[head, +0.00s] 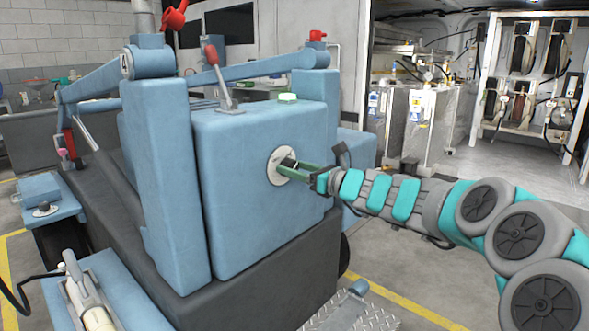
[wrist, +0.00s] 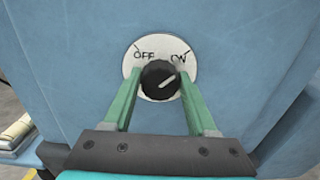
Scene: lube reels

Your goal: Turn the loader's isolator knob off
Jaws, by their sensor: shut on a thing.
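The loader (head: 262,215) is a blue machine on a dark base, in the middle of the head view. A round white plate (head: 276,173) is on its side panel; it also shows in the wrist view (wrist: 141,47), marked OFF at left and ON at right. The black isolator knob (wrist: 158,80) sits on the plate, its white pointer line slanting up and right toward ON. My gripper (head: 291,167) reaches in from the right, its green fingers on either side of the knob and shut on it. In the head view the fingers mostly hide the knob.
A tread-plate step (head: 355,312) juts out low at the front. Hose reels (head: 522,50) hang at the back right. Open floor lies right of the loader.

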